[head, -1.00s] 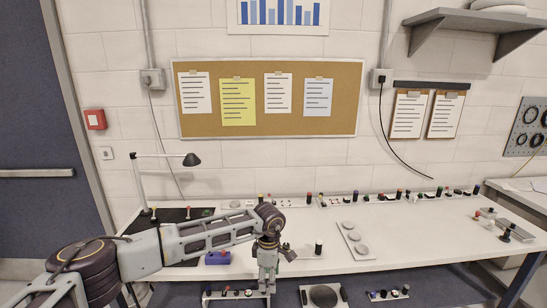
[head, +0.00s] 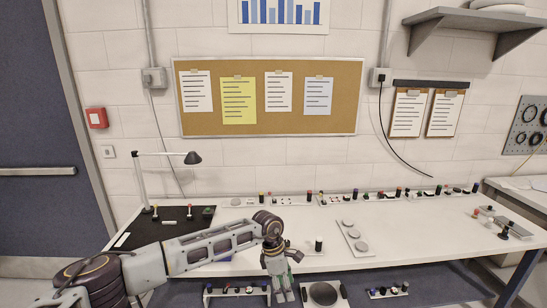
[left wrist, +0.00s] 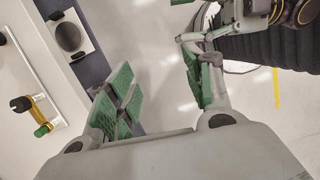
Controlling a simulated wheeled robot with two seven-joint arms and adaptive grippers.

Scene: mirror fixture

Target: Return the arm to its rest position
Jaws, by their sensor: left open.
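My left arm (head: 215,243) comes in from the left and reaches over the front part of the white workbench (head: 400,243). My left gripper (head: 283,294) hangs fingers down at the bench's front edge, beside the lower trays. In the left wrist view my left gripper (left wrist: 155,88) shows two spread fingers with green pads and nothing between them but pale floor. At the top right of that view is a grey and green part by a dark ringed joint, perhaps of my right arm; its jaws cannot be made out. The head view shows no right gripper.
A tray with a dark round disc (head: 323,294) stands right of my gripper, below the bench top; it also shows in the left wrist view (left wrist: 68,37). A small black-topped piece (head: 318,245) and a plate with round pads (head: 355,238) stand on the bench. A lamp (head: 193,158) rises at left.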

